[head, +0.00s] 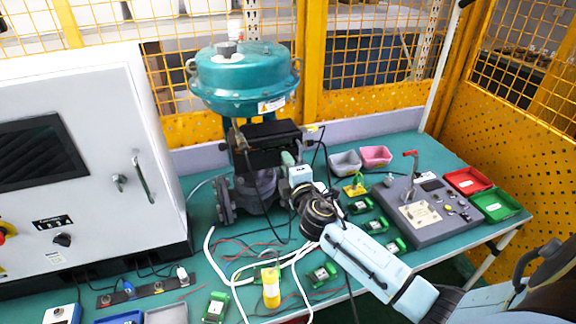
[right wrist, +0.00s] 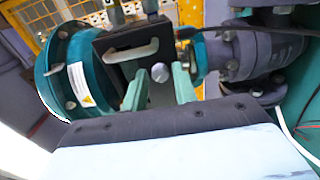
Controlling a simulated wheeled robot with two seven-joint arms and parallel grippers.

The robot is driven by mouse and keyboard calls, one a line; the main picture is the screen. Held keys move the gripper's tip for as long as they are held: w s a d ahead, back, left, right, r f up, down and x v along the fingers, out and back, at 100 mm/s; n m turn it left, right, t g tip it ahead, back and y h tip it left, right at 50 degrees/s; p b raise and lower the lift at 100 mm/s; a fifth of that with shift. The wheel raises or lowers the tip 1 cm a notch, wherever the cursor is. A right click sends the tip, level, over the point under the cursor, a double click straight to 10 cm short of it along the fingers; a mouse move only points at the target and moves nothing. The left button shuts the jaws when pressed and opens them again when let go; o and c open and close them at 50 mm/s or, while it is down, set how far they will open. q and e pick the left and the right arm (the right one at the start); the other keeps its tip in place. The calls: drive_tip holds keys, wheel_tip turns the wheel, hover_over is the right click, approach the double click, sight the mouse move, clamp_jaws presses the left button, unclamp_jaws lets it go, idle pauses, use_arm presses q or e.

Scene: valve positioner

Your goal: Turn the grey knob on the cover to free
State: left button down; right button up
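The grey knob (right wrist: 159,73) is a small round head on the black cover (right wrist: 122,52) of the positioner, seen in the right wrist view. My right gripper (right wrist: 160,80) has one green finger on each side of the knob. The fingers look open, with a narrow gap to the knob on both sides. In the head view my right gripper (head: 288,160) is at the right end of the black positioner (head: 268,138), which is mounted on the valve under the teal actuator (head: 243,78). The knob cannot be made out there. My left gripper is not in view.
A grey control cabinet (head: 85,120) stands at the left. A grey panel with a red-handled lever (head: 425,212), red (head: 467,180) and green (head: 494,204) bins are at the right.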

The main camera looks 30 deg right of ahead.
drive_tip(key=b+v, duration=0.1)
drive_tip(key=v, duration=1.2)
drive_tip(key=shift+s+b, duration=0.2)
drive_tip(key=shift+b, duration=0.15)
drive_tip(key=shift+a, duration=0.1)
drive_tip(key=s+f+m+g+h, duration=0.1)
drive_tip(key=s+f+m+g, duration=0.6)
drive_tip(key=s+f+m, duration=0.15)
drive_tip(key=s+a+f+m+g+y, duration=0.25)
drive_tip(key=s+a+g, duration=0.2)
drive_tip(key=s, duration=0.25)
drive_tip(key=s+a+f+m+g+y, duration=0.2)
drive_tip(key=s+a+m+g+y, duration=0.1)
drive_tip(key=s+a, duration=0.25)
wheel_tip(320, 180, down, 30)
drive_tip(key=s+b, duration=0.3)
drive_tip(key=b, duration=0.2)
drive_tip(key=s+d+f+g+b, duration=0.1)
drive_tip(key=s+f+b, duration=0.1)
drive_tip(key=s+f, duration=0.6)
drive_tip(key=s+d+f+g+b, duration=0.1)
drive_tip(key=s+d+f+b, duration=0.1)
drive_tip(key=s+f, duration=0.5)
wheel_tip(320, 180, down, 4)
drive_tip(key=shift+s+d+r+n+b, duration=0.1)
drive_tip(key=shift+s+d+n+b, duration=0.2)
drive_tip(key=shift+s+d+n, duration=0.1)
